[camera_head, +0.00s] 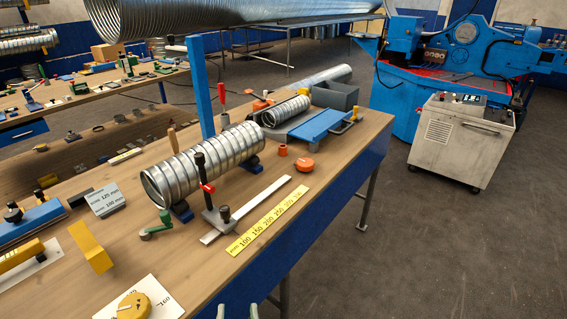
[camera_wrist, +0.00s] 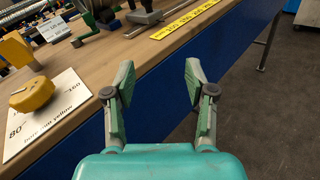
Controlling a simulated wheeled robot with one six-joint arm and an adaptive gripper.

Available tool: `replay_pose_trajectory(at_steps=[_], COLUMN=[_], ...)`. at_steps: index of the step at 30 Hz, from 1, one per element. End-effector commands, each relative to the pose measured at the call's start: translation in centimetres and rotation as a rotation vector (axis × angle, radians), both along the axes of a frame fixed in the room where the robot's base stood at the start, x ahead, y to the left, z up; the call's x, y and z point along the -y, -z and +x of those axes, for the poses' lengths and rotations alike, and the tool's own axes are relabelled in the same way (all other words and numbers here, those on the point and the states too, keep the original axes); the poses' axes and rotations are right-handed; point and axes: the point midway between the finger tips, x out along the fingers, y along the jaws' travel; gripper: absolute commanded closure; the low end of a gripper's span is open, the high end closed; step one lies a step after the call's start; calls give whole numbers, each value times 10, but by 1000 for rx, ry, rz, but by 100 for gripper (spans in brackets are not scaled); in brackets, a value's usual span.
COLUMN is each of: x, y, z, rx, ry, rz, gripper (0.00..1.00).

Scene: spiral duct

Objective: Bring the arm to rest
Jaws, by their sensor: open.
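My gripper (camera_wrist: 159,80) is open and empty in the wrist view, its two green-grey fingers apart. It hangs off the front edge of the wooden workbench (camera_wrist: 110,68), over the blue front panel (camera_wrist: 190,50). In the head view only the fingertips of my gripper (camera_head: 236,313) show at the bottom edge, in front of the bench. Nothing is between the fingers. The rest of my arm is out of view.
A white card (camera_head: 150,299) with a yellow knob (camera_head: 133,306) lies near the front edge.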

Motion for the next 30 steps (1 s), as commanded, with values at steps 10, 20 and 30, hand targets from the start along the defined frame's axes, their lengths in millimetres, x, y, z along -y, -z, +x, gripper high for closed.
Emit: replay_pose_trajectory(at_steps=[10,20,30], x=[68,159,225], y=[60,113,115], z=[-24,-97,-193], rx=[-167,-407,-517], ry=[-3,102,313], rz=[350,1020,1821], gripper=[45,45,45])
